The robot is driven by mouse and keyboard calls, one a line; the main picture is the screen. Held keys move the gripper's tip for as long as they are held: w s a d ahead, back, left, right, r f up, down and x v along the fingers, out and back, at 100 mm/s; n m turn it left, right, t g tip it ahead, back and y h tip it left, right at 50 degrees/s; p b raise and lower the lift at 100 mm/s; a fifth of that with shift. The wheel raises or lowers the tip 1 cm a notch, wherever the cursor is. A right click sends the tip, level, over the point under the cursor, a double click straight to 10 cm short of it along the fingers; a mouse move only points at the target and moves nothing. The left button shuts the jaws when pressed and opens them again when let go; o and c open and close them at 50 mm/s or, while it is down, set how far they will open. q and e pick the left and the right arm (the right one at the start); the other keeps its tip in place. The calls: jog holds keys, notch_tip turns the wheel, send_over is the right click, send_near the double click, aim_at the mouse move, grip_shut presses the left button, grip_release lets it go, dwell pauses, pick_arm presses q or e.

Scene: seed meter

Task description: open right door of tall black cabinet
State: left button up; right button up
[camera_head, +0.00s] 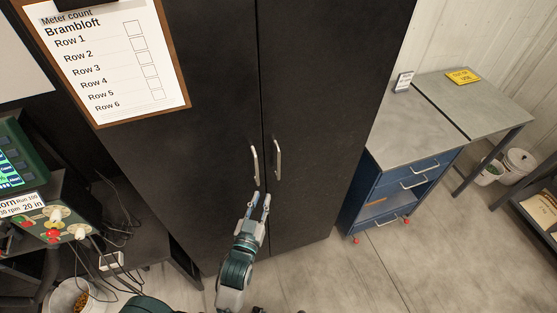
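The tall black cabinet (195,75) stands upright in front of me, with two doors that look closed along a central seam. The right door (325,90) has a silver vertical bar handle (278,160) near the seam. The left door has a similar handle (255,166) just left of the seam. My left gripper (260,200) points up toward the doors, with its fingertips just below the two handles in the picture. Its two fingers are apart with nothing visible between them. I cannot tell whether it touches the cabinet. My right gripper is not visible.
A clipboard (110,65) covers the upper left. A control box (55,222) with cables is at the left, above a white bucket (70,298). A blue drawer cart (385,200) and a grey table (475,98) stand right of the cabinet. Floor (330,275) before the cabinet is clear.

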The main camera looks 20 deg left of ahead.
aim_at(279, 164)
pick_arm(q)
jog(key=w, duration=0.5)
jog(key=w+p, duration=0.1)
jog(key=w, duration=0.9)
jog(key=shift+w+d+f, duration=0.1)
jog(key=shift+w+d, duration=0.05)
jog(key=shift+d, duration=0.1)
jog(key=shift+o, duration=0.8)
jog(key=shift+d, duration=0.25)
jog(key=shift+s+d, duration=0.2)
jog(key=shift+d, duration=0.1)
grip_shut()
jog(key=shift+a+p, duration=0.1)
jog(key=shift+p, duration=0.2)
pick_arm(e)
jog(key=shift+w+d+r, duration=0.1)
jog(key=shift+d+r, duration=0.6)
